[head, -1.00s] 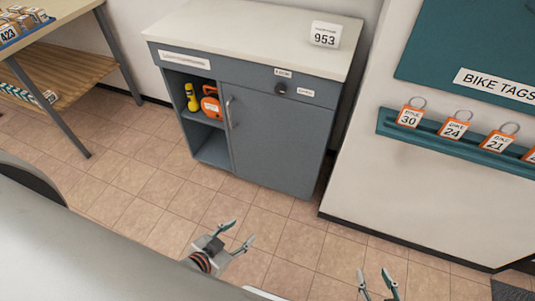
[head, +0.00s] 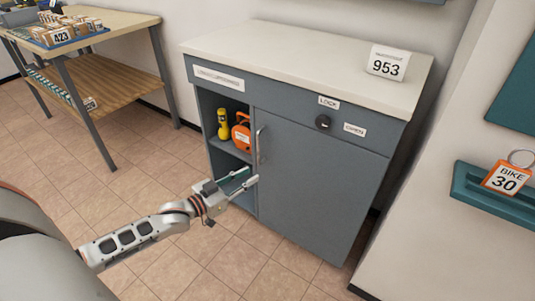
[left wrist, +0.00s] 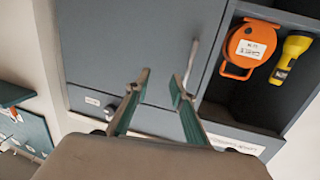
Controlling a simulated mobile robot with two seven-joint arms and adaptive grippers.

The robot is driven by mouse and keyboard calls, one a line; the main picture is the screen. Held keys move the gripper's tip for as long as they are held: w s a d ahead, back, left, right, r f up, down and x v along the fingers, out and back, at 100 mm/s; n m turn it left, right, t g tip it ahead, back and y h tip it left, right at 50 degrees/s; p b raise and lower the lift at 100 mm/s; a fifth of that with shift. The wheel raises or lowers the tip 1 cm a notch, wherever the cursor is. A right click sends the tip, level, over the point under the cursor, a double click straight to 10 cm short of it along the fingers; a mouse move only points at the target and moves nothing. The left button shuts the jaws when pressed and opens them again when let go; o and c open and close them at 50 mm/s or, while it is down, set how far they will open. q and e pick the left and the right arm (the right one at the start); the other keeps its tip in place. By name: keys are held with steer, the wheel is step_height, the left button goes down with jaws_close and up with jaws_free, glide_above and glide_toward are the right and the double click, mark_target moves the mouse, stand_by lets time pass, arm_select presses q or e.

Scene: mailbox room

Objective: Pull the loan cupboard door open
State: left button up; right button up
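The grey-blue loan cupboard (head: 222,73) stands against the wall. Its door (head: 315,185) is closed, with a vertical metal handle (head: 261,146) near its left edge. A dark round knob (head: 323,121) sits above the door between LOCK and OPEN labels. My left gripper (head: 252,175) is open and empty, just below the handle in the head view. In the left wrist view, the open fingers (left wrist: 160,79) point at the door (left wrist: 135,40); the handle (left wrist: 192,62) lies beside the right fingertip, not between the fingers. Contact cannot be told. My right gripper is out of view.
A number card (head: 387,63) stands on top. A wooden table (head: 120,75) is at left. A bike tag rack (head: 480,189) is at right. Floor before the cupboard is clear.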

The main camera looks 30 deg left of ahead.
arm_select(q)
steer(key=w+a+r+t+b, duration=0.1)
steer(key=w+a+b, duration=0.1)
steer(key=w+a, duration=0.35)
steer(key=b, duration=0.2)
glide_above(259, 162)
steer(key=shift+w+a+r+n, duration=0.2)
steer(key=shift+r+n, duration=0.1)
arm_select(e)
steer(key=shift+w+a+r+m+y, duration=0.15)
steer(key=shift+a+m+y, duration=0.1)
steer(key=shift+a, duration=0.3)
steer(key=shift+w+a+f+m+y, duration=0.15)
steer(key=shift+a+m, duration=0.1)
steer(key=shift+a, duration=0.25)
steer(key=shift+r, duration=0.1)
arm_select(q)
jaws_close()
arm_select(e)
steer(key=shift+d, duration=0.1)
